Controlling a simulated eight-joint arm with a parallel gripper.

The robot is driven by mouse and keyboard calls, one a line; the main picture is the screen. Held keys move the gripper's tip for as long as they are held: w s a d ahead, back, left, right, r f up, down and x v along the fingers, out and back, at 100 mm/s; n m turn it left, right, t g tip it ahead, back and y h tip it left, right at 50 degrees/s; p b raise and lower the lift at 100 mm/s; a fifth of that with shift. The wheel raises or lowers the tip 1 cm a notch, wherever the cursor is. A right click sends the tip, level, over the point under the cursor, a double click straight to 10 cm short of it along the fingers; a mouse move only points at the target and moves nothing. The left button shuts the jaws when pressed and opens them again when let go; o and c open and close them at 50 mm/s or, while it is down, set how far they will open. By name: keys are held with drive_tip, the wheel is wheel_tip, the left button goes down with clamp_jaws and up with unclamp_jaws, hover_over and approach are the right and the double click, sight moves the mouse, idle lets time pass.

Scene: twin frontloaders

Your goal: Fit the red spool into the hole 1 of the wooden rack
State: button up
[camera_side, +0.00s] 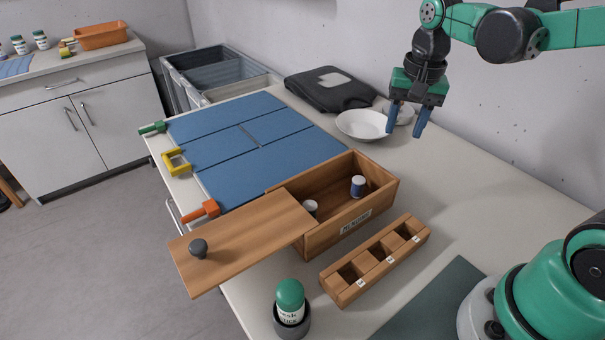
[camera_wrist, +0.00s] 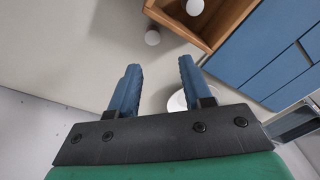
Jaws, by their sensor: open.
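The wooden rack (camera_side: 372,278) lies on the table in front of the open wooden box, with three square holes in a row and small white labels too small to read surely. All three holes look empty. My gripper (camera_side: 407,125) is open and empty, high above the table near the back wall, far from the rack. Its two blue fingers also show in the wrist view (camera_wrist: 160,66), spread apart with nothing between them.
The open wooden box (camera_side: 320,240) holds two small white-topped containers; its lid (camera_side: 238,245) lies tilted at the left. A green-capped bottle (camera_side: 290,298) stands in a dark holder at the front. White dishes (camera_side: 362,125) are below my gripper. Blue panels (camera_side: 270,165) cover the left.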

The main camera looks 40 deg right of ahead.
drive_tip(key=a+n+t, duration=0.1)
drive_tip(key=a+n, duration=0.1)
drive_tip(key=s+a+n+t, duration=0.1)
drive_tip(key=a+n+t, duration=0.1)
drive_tip(key=n, duration=0.1)
drive_tip(key=s+a+n+t, duration=0.1)
drive_tip(key=a+n, duration=0.1)
drive_tip(key=shift+s+r+n+t, duration=0.25)
drive_tip(key=shift+n+t, duration=0.05)
drive_tip(key=shift+t, duration=0.1)
drive_tip(key=shift+s+a+f+n+t, duration=0.1)
drive_tip(key=shift+a+n+t, duration=0.25)
drive_tip(key=shift+n, duration=0.15)
drive_tip(key=shift+s+a+n+t, duration=0.1)
drive_tip(key=shift+a+n+t, duration=0.1)
drive_tip(key=shift+n+t, duration=0.25)
drive_tip(key=shift+c, duration=0.3)
drive_tip(key=shift+w+d+n+g, duration=0.15)
drive_tip(key=shift+d+n+g, duration=0.15)
drive_tip(key=shift+g, duration=0.1)
drive_tip(key=w+d+f+n+g, duration=0.2)
drive_tip(key=w+d+n+g, duration=0.1)
drive_tip(key=d+n+g, duration=0.4)
drive_tip(key=shift+m, duration=0.35)
drive_tip(key=f, duration=0.7)
drive_tip(key=d+f, duration=0.1)
drive_tip(key=f, duration=0.3)
drive_tip(key=shift+f, duration=0.15)
